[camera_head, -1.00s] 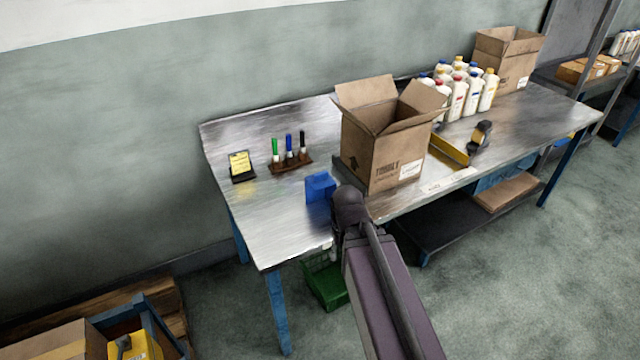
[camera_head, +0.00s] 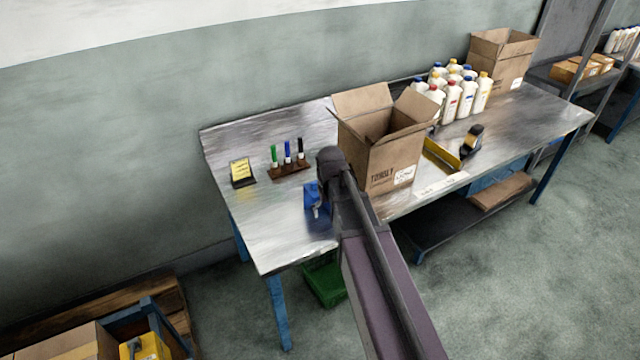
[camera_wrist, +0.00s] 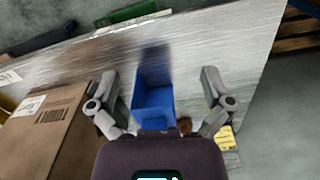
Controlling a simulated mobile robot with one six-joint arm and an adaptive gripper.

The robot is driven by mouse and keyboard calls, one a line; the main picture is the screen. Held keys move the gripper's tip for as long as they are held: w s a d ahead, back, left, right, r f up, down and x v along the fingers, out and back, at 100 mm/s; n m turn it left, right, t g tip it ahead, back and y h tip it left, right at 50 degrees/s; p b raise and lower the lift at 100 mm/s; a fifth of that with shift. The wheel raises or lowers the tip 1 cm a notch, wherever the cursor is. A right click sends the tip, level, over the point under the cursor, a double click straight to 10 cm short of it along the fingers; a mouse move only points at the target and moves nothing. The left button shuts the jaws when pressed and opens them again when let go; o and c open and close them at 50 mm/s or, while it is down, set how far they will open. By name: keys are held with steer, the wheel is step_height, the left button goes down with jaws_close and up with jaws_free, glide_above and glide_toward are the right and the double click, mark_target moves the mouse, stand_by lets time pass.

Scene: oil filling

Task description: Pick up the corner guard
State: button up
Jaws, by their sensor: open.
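The blue corner guard (camera_head: 312,193) stands on the metal workbench (camera_head: 280,235), left of the open cardboard box, partly hidden behind my arm's end in the head view. In the wrist view the corner guard (camera_wrist: 152,100) looks like an open, walled blue piece, lying between the two grey fingers. My gripper (camera_wrist: 159,76) is open above it, with a gap on each side. The gap is wider on the right. In the head view one grey finger shows in front of the guard; the rest is hidden by my arm.
The open cardboard box (camera_head: 385,155) stands close on the right; it also shows in the wrist view (camera_wrist: 45,130). Several bottles (camera_head: 460,95) stand behind it. A marker holder (camera_head: 289,170) and a yellow note pad (camera_head: 241,172) lie left. The front left bench corner is clear.

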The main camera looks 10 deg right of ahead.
steer(key=w+r+n+p, duration=0.1)
steer(key=w+r+p, duration=0.3)
steer(key=w, duration=0.4)
steer(key=w+r+n+p, duration=0.1)
steer(key=w+r+p, duration=0.4)
steer(key=w, duration=0.4)
steer(key=shift+a+r, duration=0.2)
steer(key=shift+r, duration=0.5)
step_height(320, 180, down, 9)
steer(key=b, duration=0.8)
steer(key=shift+r+b, duration=0.2)
steer(key=shift+b, duration=0.15)
steer(key=shift+f, duration=0.1)
step_height(320, 180, down, 3)
steer(key=b, duration=0.3)
steer(key=shift+d+f, duration=0.15)
steer(key=shift+f+b, duration=0.9)
steer(key=shift+b, duration=0.2)
steer(key=shift+c, duration=0.2)
